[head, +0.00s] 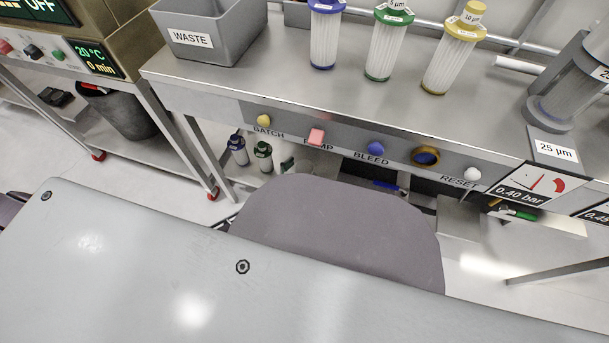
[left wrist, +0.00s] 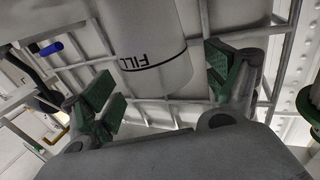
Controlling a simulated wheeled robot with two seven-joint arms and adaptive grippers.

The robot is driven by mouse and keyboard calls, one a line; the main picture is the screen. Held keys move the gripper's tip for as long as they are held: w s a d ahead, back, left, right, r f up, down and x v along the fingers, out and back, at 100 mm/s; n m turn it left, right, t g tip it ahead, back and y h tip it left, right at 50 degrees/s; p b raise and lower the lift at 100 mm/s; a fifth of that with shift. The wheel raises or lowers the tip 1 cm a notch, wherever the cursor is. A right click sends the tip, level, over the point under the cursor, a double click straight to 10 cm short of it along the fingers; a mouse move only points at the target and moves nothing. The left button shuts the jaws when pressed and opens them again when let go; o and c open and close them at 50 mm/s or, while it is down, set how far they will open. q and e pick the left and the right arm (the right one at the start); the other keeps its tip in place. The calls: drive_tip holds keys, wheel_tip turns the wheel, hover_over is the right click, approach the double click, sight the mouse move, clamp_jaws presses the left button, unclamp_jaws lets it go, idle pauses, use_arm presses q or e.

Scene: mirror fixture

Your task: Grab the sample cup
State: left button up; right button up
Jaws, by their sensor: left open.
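The sample cup (left wrist: 150,55) shows in the left wrist view as a pale grey cylinder with a dark line and the word FILL upside down. It comes down from the top edge, and its upper part is cut off. My left gripper (left wrist: 160,82) is open, with green pads on both sides of the cup. A narrow gap seems to show between the cup and the pads on each side; contact is hard to judge. I cannot make out the cup or either gripper in the head view.
In the head view a steel bench (head: 270,75) carries a grey WASTE bin (head: 215,35) and several filter cartridges, including a green-capped one (head: 386,45). Its front has buttons and a pressure gauge (head: 540,183). Pale bars (left wrist: 215,15) lie behind the cup in the wrist view.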

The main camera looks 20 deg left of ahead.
use_arm(q)
drive_tip(key=shift+b+x, duration=0.3)
drive_tip(key=shift+x, duration=0.65)
drive_tip(key=c, duration=0.8)
